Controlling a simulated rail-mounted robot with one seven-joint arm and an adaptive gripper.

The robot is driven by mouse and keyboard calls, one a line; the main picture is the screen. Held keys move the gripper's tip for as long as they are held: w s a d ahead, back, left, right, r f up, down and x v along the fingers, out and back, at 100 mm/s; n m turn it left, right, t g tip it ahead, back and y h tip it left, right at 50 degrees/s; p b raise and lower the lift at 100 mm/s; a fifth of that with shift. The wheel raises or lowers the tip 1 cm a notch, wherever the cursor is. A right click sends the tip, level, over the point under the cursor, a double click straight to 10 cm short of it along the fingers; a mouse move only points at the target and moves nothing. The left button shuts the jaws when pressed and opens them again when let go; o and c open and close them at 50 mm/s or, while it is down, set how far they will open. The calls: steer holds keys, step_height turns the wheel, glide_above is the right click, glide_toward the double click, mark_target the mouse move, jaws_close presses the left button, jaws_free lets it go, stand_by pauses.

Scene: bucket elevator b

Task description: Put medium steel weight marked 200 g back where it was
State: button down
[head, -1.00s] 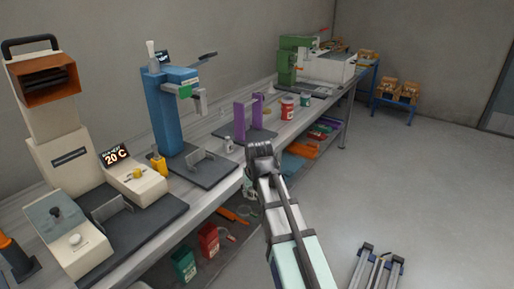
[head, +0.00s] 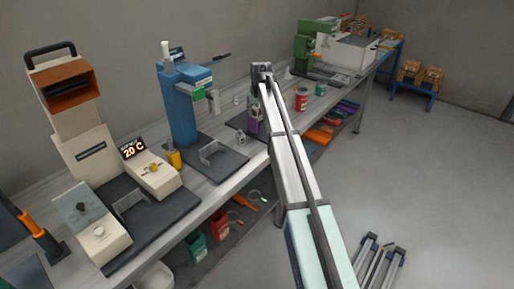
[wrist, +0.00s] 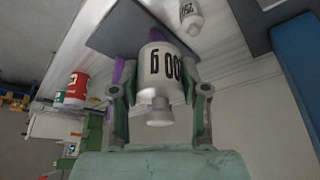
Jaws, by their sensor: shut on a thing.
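A steel weight (wrist: 158,72) is between my gripper's fingers in the wrist view. It is pale metal with a knob. Its black marking shows upside down and ends in "00 g"; the first digit is not readable. My gripper (wrist: 161,80) is shut on it. In the head view my gripper (head: 262,70) is raised over the bench by the purple stand (head: 253,121), and the held weight is hidden there. The dark base plate (wrist: 118,32) lies beyond the held weight in the wrist view.
Another weight (wrist: 187,14), marking starting "25", stands beyond the plate. Red (head: 301,99) and green (head: 320,88) containers stand right of my arm. A green machine (head: 310,48) is farther back.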

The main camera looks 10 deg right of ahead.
mark_target(256, 150)
step_height(256, 150, down, 19)
steer(key=p, duration=0.5)
steer(key=shift+f, duration=0.15)
steer(key=shift+f, duration=0.15)
steer(key=c, duration=0.6)
jaws_free()
steer(key=b+v, duration=0.3)
steer(key=v, duration=0.9)
steer(key=shift+r, duration=0.25)
